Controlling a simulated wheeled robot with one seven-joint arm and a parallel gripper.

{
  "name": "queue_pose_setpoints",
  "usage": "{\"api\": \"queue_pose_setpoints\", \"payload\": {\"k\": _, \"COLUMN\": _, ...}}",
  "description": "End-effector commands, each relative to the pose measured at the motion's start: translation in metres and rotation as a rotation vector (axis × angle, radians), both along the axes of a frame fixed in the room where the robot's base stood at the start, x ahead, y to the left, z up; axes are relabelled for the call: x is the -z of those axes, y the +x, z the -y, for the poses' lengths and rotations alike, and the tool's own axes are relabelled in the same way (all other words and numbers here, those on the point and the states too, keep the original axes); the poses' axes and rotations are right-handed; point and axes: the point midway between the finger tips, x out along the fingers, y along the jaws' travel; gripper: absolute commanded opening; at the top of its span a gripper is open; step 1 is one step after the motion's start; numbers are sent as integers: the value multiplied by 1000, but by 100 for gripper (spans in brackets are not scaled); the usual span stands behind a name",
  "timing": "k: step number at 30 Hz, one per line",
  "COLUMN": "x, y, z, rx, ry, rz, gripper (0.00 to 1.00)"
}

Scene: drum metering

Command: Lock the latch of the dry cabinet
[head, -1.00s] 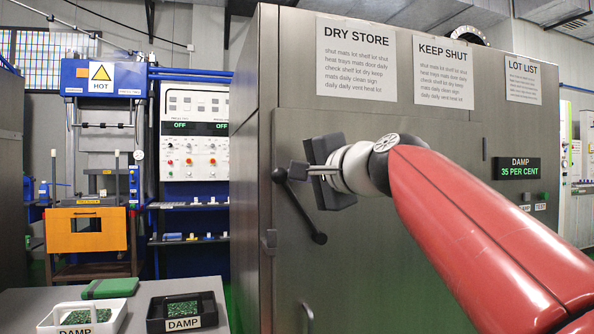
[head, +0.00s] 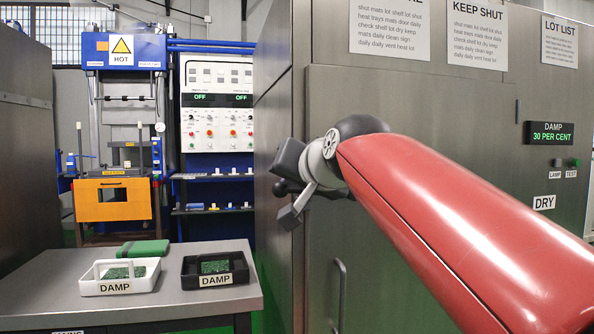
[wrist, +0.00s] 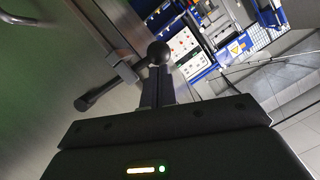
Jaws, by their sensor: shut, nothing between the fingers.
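The dry cabinet (head: 410,110) is a large grey metal cabinet at the right in the head view. Its latch lever (wrist: 101,94) shows in the wrist view as a dark handle slanting up from lower left past a metal pivot to a round black ball (wrist: 158,53). My gripper (wrist: 156,72) is shut and empty, its fingertips just below the ball. I cannot tell whether they touch it. In the head view my gripper's dark palm (head: 289,158) is at the cabinet's front left edge and hides most of the lever, so its angle is unclear there.
A grey table (head: 200,297) at lower left holds a white tray (head: 88,287) and a black tray (head: 243,276), both labelled DAMP. The cabinet's display (head: 562,133) reads 30 per cent. A vertical handle (head: 341,295) stands out from the cabinet door.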

Motion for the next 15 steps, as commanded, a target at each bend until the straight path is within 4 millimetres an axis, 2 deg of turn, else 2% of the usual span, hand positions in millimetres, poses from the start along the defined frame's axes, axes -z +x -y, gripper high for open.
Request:
{"api": "queue_pose_setpoints", "payload": {"k": 6, "x": 15, "y": 0, "z": 0, "rx": 0, "ry": -17, "rz": 5, "gripper": 0}}
{"api": "queue_pose_setpoints", "payload": {"k": 15, "x": 20, "y": 0, "z": 0, "rx": 0, "ry": -15, "rz": 2, "gripper": 0}}
